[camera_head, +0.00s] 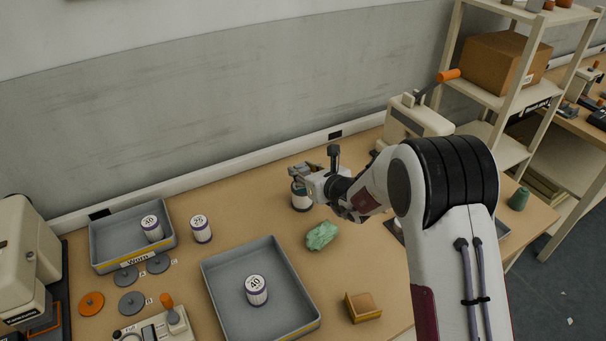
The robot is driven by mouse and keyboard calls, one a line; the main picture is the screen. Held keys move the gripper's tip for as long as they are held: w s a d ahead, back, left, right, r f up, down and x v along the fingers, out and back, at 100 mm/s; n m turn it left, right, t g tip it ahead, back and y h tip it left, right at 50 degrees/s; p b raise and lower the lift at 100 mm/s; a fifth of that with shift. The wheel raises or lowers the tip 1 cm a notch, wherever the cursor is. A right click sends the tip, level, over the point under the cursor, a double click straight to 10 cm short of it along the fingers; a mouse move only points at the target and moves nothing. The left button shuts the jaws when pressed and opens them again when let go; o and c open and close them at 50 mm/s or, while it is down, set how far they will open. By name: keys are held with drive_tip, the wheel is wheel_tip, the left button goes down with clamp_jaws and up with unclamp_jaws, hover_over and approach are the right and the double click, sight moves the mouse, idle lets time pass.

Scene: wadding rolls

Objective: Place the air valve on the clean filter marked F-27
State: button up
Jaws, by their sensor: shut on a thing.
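My gripper (303,175) is at the back middle of the table, shut on a small dark-and-white cylinder (300,198). The fingers cover the cylinder's top, and I cannot tell whether its base touches the table. Its marking is not readable. White cylinders with dark bands and numbered tops stand elsewhere: one reads 25 (201,229) on the table, one reads 40 (256,291) in the middle tray, and another (152,228) stands in the left tray. I see no readable F-27 mark. I cannot tell which thing is the air valve.
The grey left tray (108,262) is labelled Worn. The middle grey tray (312,327) is open. Grey discs (132,303), an orange disc (91,303), a green lump (322,236) and a brown block (363,307) lie around. A beige machine (417,119) stands behind my arm.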

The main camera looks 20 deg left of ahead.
drive_tip(key=shift+f, duration=0.7)
drive_tip(key=shift+f, duration=0.1)
drive_tip(key=o, duration=1.2)
drive_tip(key=shift+f, duration=0.1)
drive_tip(key=shift+r, duration=0.2)
drive_tip(key=shift+v, duration=6)
drive_tip(key=shift+f, duration=0.15)
